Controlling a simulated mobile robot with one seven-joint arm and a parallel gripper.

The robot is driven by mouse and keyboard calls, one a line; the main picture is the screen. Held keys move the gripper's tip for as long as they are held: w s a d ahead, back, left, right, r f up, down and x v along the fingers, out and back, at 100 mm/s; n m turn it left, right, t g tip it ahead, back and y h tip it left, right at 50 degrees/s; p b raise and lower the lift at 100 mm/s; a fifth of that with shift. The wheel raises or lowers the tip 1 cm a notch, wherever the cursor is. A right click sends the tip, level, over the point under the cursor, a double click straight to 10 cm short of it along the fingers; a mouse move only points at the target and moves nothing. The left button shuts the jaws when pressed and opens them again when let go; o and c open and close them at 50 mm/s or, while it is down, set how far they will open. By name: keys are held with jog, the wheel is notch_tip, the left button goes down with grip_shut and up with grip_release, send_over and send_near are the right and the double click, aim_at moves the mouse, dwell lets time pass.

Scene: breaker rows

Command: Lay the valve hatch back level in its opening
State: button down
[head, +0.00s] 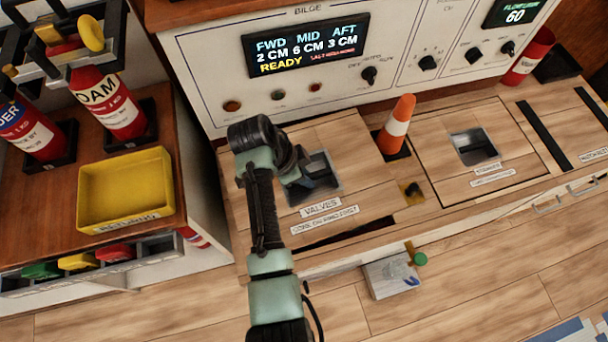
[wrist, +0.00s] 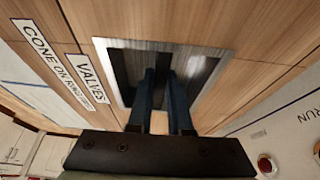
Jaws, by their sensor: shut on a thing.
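The valve hatch (head: 342,132) is a wood-plank panel with a recessed metal handle cup and a "VALVES" label (head: 321,207). It sits at its opening in the bench top, slightly askew. A dark gap (head: 345,233) shows along its front edge, widest toward the right. My gripper (head: 306,180) reaches into the cup from the left. In the wrist view both fingers (wrist: 166,80) are down in the metal cup (wrist: 205,66), close together on the dark handle bar. The fingers hide most of the bar, and the hatch's far edges are partly hidden by my arm.
An orange cone (head: 396,125) with a white band stands right of the hatch. Another hatch (head: 510,145) lies further right. The bilge panel (head: 300,70) rises behind. A yellow tray (head: 125,190) and extinguishers (head: 108,100) stand left. A pale block (head: 390,276) with a green knob is in front.

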jog(key=shift+w+r+m, duration=0.1)
jog(key=shift+w+m, duration=0.2)
jog(key=shift+w, duration=0.25)
jog(key=shift+f+b, duration=1.95)
jog(key=shift+f, duration=0.95)
jog(key=shift+f, duration=0.1)
jog(key=shift+f+b, duration=1.6)
jog(key=shift+f, duration=0.6)
jog(key=c, duration=0.8)
grip_release()
jog(key=shift+o, duration=0.2)
jog(key=p+v, duration=0.5)
jog(key=v, duration=0.8)
jog(key=shift+a+f+p, duration=0.1)
jog(key=shift+p, duration=0.25)
